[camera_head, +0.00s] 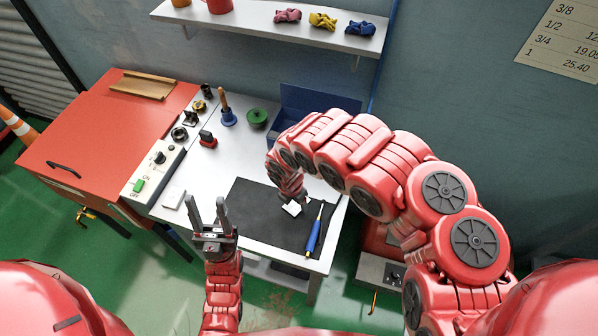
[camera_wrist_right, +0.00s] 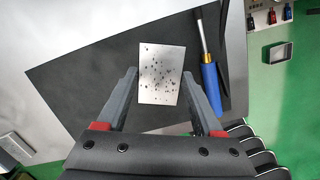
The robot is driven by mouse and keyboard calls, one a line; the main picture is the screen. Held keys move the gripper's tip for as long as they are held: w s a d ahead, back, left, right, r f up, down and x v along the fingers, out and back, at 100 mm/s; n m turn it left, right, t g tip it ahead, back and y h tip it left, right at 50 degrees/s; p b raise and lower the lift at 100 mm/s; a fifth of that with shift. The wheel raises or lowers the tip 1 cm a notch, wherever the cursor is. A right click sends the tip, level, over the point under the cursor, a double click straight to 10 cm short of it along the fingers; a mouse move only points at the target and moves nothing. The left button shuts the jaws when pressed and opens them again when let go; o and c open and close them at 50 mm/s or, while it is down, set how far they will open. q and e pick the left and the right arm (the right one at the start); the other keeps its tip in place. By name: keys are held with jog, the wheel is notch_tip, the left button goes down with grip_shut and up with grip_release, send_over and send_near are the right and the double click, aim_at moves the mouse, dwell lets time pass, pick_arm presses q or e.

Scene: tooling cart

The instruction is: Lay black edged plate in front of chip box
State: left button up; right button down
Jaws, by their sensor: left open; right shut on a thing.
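A small pale plate (camera_head: 292,209) with black specks is between the fingers of my right gripper (camera_head: 287,200), over the black mat. In the right wrist view the plate (camera_wrist_right: 160,75) fills the gap between the fingertips of the gripper (camera_wrist_right: 160,82); I cannot make out a black edge on it. A second pale square plate (camera_head: 173,197) lies on the bench, left of the mat. A blue box (camera_head: 305,103), likely the chip box, stands at the back of the bench, partly hidden by my right arm. My left gripper (camera_head: 209,208) is open and empty at the bench's near side.
A blue-handled tool (camera_head: 314,235) lies on the black mat (camera_head: 243,206), right of the held plate. A bell-like tool (camera_head: 227,110), a green spool (camera_head: 257,118) and a red-black item (camera_head: 207,139) stand behind. A switch panel (camera_head: 152,170) borders the left side.

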jog(key=shift+w, duration=0.25)
jog(key=w+b, duration=0.2)
jog(key=shift+w+f, duration=0.3)
jog(key=shift+f, duration=0.1)
jog(key=w+b, duration=0.6)
jog(key=w+f+b, duration=0.1)
jog(key=w+b, duration=0.2)
jog(key=shift+w+d+f+b, duration=0.1)
jog(key=shift+w+d+b, duration=0.15)
jog(key=shift+w+b, duration=0.05)
jog(key=shift+w+r+b, duration=0.25)
jog(key=shift+w+b, duration=0.25)
jog(key=shift+w, duration=0.05)
jog(key=shift+w+f+b, duration=0.1)
jog(key=shift+f+b, duration=0.05)
jog(key=shift+b, duration=0.15)
notch_tip(320, 180, down, 3)
jog(key=shift+r+b, duration=0.15)
jog(key=shift+b, duration=0.4)
jog(key=shift+d+f, duration=0.1)
jog(key=shift+f, duration=0.15)
